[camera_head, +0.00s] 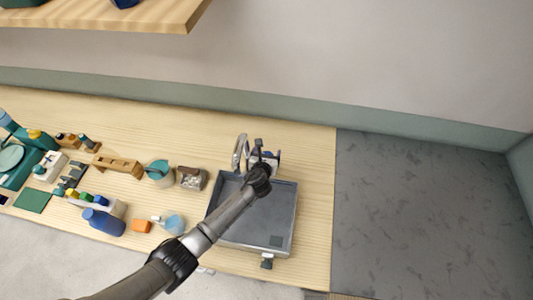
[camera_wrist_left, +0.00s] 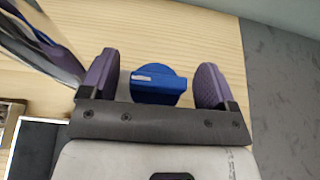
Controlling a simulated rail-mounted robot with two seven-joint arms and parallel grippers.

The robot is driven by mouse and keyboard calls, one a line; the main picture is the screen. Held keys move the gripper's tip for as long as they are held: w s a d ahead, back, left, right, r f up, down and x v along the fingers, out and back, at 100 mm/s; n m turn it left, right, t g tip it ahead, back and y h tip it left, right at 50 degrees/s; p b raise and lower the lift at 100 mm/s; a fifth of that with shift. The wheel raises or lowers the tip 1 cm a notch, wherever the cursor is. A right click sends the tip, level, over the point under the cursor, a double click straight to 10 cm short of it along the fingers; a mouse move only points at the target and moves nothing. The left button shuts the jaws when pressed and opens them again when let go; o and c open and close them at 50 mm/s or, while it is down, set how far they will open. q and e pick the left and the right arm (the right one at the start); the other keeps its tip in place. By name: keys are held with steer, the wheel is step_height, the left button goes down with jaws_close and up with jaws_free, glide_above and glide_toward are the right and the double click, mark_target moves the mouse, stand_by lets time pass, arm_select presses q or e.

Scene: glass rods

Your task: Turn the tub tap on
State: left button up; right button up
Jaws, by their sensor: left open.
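The grey tub (camera_head: 250,217) stands on the wooden bench, with a curved metal spout (camera_head: 239,150) at its back left. The spout also shows in the left wrist view (camera_wrist_left: 38,40). A blue tap handle (camera_wrist_left: 158,88) with a pale mark on it lies between the two purple finger pads of my left gripper (camera_wrist_left: 157,76). The gripper is open, with a visible gap on each side of the handle. In the head view my left gripper (camera_head: 262,158) is at the tub's back edge and hides most of the handle. My right gripper is not in view.
Left of the tub are a box of small pieces (camera_head: 192,178), a round jar (camera_head: 160,172), a clear flask (camera_head: 174,223), an orange block (camera_head: 141,226) and a blue bottle (camera_head: 103,222). A wooden shelf (camera_head: 110,18) hangs above at left. The bench ends right of the tub.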

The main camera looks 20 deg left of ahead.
arm_select(q)
steer(key=c, duration=0.8)
steer(key=shift+c, duration=0.2)
